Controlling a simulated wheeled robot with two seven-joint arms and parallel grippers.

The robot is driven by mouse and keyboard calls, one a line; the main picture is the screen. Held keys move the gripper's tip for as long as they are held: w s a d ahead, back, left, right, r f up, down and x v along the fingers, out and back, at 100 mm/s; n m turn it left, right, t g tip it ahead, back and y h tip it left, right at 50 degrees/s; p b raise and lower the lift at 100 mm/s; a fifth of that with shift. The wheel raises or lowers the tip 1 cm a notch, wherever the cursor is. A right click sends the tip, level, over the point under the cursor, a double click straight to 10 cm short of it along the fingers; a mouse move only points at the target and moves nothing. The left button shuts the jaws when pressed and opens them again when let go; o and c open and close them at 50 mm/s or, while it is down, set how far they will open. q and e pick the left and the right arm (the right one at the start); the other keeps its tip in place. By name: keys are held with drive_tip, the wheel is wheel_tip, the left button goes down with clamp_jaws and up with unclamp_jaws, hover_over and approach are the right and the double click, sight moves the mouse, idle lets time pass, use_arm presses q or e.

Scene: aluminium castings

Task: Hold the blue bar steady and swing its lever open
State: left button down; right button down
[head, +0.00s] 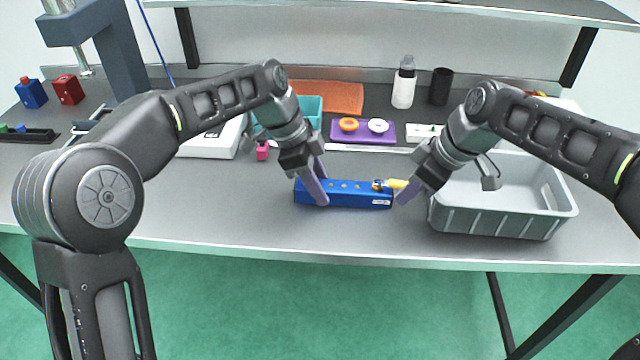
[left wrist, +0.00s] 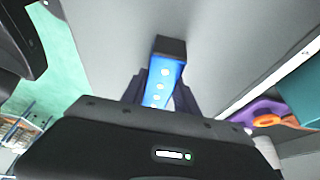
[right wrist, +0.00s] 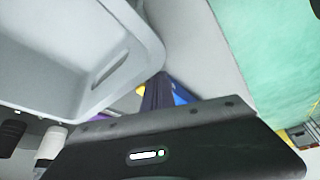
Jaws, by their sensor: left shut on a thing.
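The blue bar (head: 350,194) lies on the grey table, with several small round spots along its top. Its yellow lever (head: 397,183) sits at the right end and sticks out to the right. My left gripper (head: 317,182) is shut across the bar's left part; the left wrist view shows the bar (left wrist: 161,80) between its two fingers. My right gripper (head: 408,190) is just right of the lever's tip, and I cannot tell whether they touch. Its fingers (right wrist: 157,92) look closed together in the right wrist view, partly hiding the bar behind them.
A grey bin (head: 500,222) stands close to the right of my right gripper. Behind the bar are a purple tray (head: 362,138) with an orange and a white ring, a white bottle (head: 404,82) and a pink block (head: 262,151). The table in front of the bar is clear.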

wheel_tip(320, 180, up, 7)
drive_tip(key=s, duration=0.1)
drive_tip(key=shift+a, duration=0.3)
idle(0.6)
use_arm(q)
drive_tip(key=c, duration=0.9)
unclamp_jaws()
drive_tip(key=shift+o, duration=0.2)
drive_tip(key=shift+r, duration=0.1)
drive_tip(key=v, duration=0.7)
drive_tip(key=shift+a+r, duration=0.15)
use_arm(e)
drive_tip(key=shift+s, duration=0.1)
